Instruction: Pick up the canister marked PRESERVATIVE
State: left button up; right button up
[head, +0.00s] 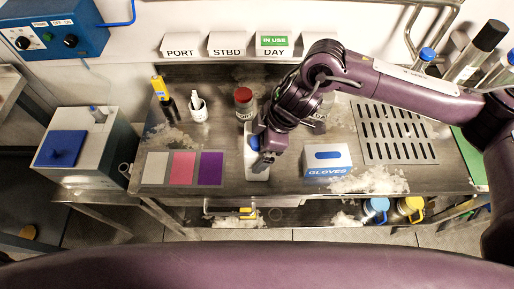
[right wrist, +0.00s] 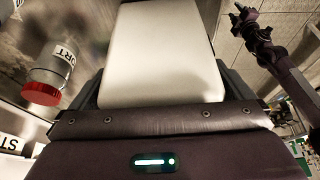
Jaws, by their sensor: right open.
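A white canister (head: 257,170) with a blue part stands on the steel bench, left of the glove box. My right gripper (head: 261,150) is over it and hides part of it. In the right wrist view the white body (right wrist: 160,55) fills the space between the open fingers, one on each side. Whether the fingers touch it I cannot tell. No lettering shows on it, so I cannot read PRESERVATIVE. No left arm shows in the head view. A dark arm (right wrist: 275,60) at the right of the wrist view looks like mine; its jaws are unclear.
A red-lidded jar (head: 243,104) marked PORT (right wrist: 60,65) stands close behind the canister. A blue-white GLOVES box (head: 328,172) is to the right. A slotted drain (head: 395,135) lies right.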

jog(key=c, duration=1.2)
pick_arm(q)
jog(key=shift+w, duration=0.2)
pick_arm(e)
jog(key=shift+w+r, duration=0.1)
jog(key=shift+r, duration=0.05)
jog(key=shift+c, duration=0.8)
